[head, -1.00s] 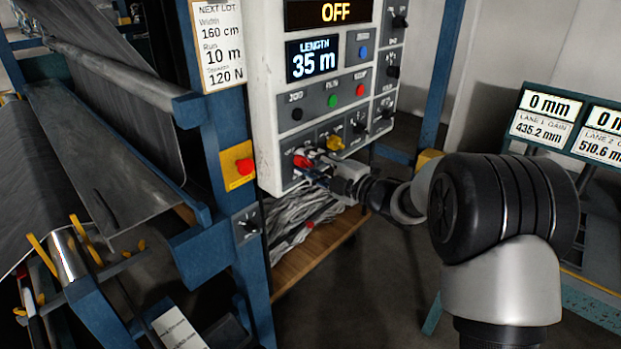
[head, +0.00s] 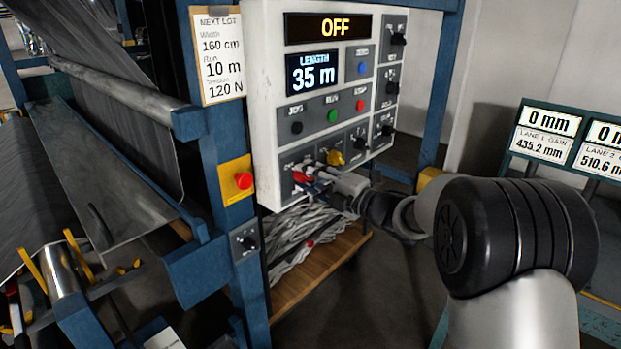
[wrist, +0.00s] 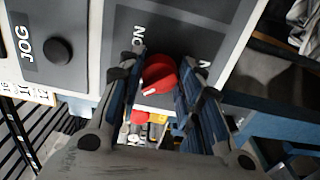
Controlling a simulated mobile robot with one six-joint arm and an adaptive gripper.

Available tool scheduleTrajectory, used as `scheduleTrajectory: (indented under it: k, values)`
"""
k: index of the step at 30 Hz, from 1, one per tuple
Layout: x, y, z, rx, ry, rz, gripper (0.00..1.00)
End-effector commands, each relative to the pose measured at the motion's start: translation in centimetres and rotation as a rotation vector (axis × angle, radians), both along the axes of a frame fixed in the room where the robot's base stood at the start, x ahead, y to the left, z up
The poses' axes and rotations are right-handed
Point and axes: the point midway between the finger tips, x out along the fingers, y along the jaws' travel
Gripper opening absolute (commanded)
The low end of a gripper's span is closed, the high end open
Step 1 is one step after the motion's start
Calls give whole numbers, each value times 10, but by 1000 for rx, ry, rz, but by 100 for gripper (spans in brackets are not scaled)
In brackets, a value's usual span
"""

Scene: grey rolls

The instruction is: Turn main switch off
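The main switch appears to be the red knob (head: 301,177) at the lower left of the grey control panel (head: 268,135). In the wrist view the red knob (wrist: 160,75) sits between the two fingertips of my gripper (wrist: 163,72), with a white mark on its lower-left side. Lettering ending in "ON" shows beside it, partly hidden by the fingers. The fingers straddle the knob closely; I cannot tell whether they press on it. In the head view my gripper (head: 318,180) is at the knob, partly hidden by its own body. The panel's top display (head: 330,28) reads OFF.
A yellow knob (head: 336,158) and a black knob (head: 361,144) sit right of the red one. The JOG button (wrist: 58,50) is left of my gripper in the wrist view. A red button on a yellow plate (head: 237,182) is on the blue post. A wooden shelf (head: 310,275) holds grey strands below.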

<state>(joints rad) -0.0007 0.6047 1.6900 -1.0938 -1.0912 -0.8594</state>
Motion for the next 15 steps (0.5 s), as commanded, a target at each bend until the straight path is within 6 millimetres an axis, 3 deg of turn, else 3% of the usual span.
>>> scheduleTrajectory:
  k: [7, 15]
  values:
    - [0, 0, 0, 1, 1, 0, 52]
    - [0, 0, 0, 1, 2, 0, 52]
